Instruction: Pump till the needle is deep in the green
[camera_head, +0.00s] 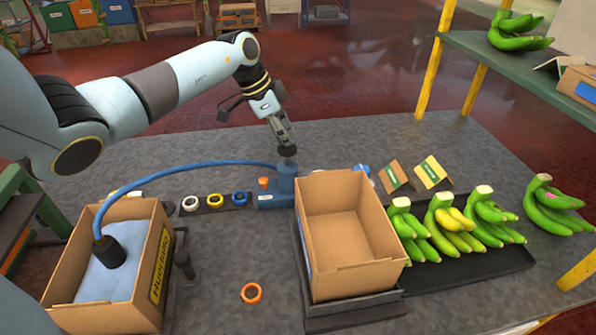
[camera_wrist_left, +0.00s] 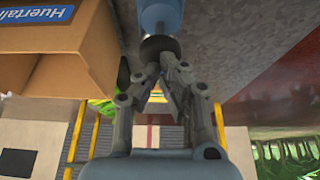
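The blue pump (camera_head: 286,186) stands on the grey table behind the open carton. Its dark round knob (camera_head: 287,151) is on top and also shows in the left wrist view (camera_wrist_left: 158,47). My left gripper (camera_head: 286,143) points down at the knob, its fingertips together at or against it; contact is hard to judge. A blue hose (camera_head: 190,168) runs from the pump to a black fitting (camera_head: 110,252) on a pale blue bag (camera_head: 97,277) in the left carton. A blue-and-white round part (camera_head: 361,171), perhaps the gauge, is partly hidden behind the middle carton; no needle is readable. My right gripper is out of view.
The open middle carton (camera_head: 345,225) looks empty. White, yellow and blue tape rolls (camera_head: 214,200) lie left of the pump; an orange ring (camera_head: 251,293) lies in front. Green and yellow bananas (camera_head: 455,230) and two cards (camera_head: 432,172) are right. The rear table is clear.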

